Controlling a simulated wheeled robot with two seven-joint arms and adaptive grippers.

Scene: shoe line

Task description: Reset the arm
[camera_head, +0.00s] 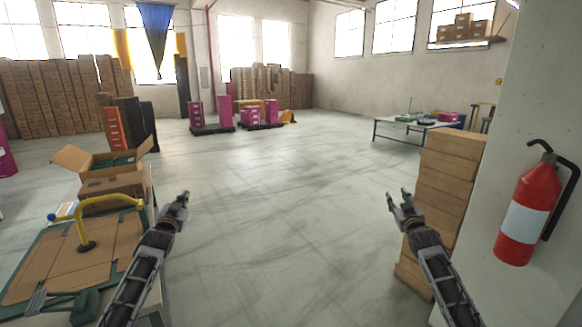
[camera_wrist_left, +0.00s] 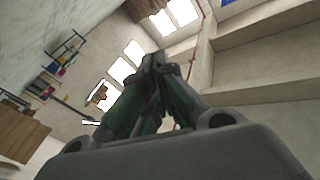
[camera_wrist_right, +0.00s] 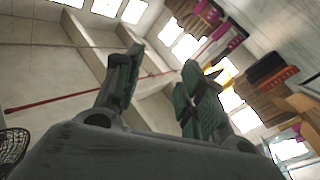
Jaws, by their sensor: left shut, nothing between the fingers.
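Both my arms are raised in the lower half of the head view, apart from each other over open floor. My left gripper (camera_head: 184,197) is at the left, near the workbench's right edge; its fingers meet in the left wrist view (camera_wrist_left: 157,62), with nothing between them. My right gripper (camera_head: 396,198) is at the right, just left of the stacked cartons; its fingers stand apart and empty in the right wrist view (camera_wrist_right: 163,72). Neither gripper touches anything that I can see.
A workbench (camera_head: 45,262) with a yellow-handled tool (camera_head: 84,222) and an open carton (camera_head: 112,185) stands at left. Stacked cartons (camera_head: 447,180) and a fire extinguisher (camera_head: 527,210) on a white wall are at right. A low table (camera_head: 400,131) stands further back. The middle floor (camera_head: 280,190) is clear.

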